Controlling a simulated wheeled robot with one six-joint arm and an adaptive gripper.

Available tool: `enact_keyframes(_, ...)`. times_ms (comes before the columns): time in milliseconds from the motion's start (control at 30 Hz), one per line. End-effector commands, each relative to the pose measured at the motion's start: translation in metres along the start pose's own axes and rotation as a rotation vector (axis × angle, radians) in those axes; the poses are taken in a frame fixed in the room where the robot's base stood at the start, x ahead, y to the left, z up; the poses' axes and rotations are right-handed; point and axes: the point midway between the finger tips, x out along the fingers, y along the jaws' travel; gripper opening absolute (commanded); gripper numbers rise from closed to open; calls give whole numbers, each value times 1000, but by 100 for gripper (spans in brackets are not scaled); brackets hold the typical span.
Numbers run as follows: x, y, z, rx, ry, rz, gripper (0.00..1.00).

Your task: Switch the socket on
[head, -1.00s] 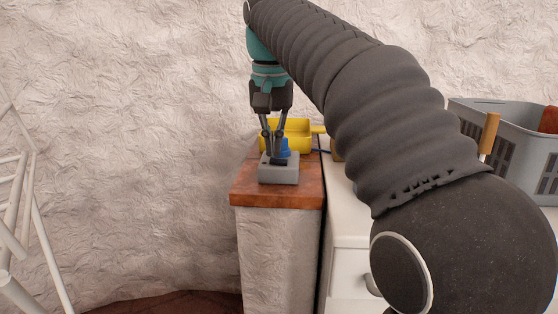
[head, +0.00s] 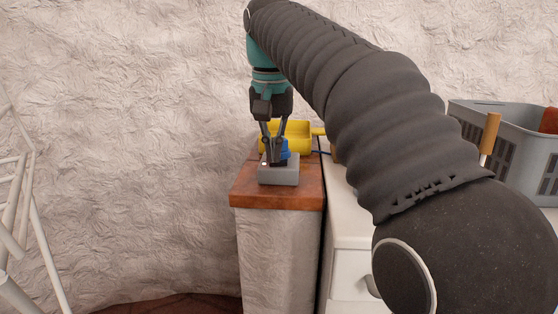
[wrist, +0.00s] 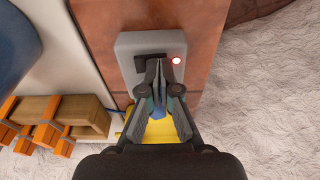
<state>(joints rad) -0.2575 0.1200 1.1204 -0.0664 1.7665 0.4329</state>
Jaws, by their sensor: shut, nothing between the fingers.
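The socket is a grey box (head: 278,176) on the wooden counter top, and it also shows in the wrist view (wrist: 128,45). A dark rocker switch (wrist: 150,58) is on its top face, partly hidden by my fingers. Beside the rocker is a small bright white light (wrist: 176,61) with a reddish rim; it is a tiny pale spot in the head view (head: 264,163). My gripper (head: 277,161) points down with its fingers shut and empty. In the wrist view its tips (wrist: 158,64) are at the rocker's edge; whether they touch is unclear. A blue piece (head: 285,150) is behind the fingers.
A yellow tray (head: 298,132) stands behind the socket. A white cabinet (head: 348,235) adjoins the counter on the right, with a grey crate (head: 510,125) further right. Orange-and-wood pieces (wrist: 60,118) show in the wrist view. A white rack (head: 20,205) stands at left.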

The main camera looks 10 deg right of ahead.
Motion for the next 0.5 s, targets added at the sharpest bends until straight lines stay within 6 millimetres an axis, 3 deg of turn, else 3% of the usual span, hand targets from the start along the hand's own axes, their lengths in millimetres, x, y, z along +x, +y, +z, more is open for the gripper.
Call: enact_keyframes(500, -36, 0, -6, 0, 1, -1, 0)
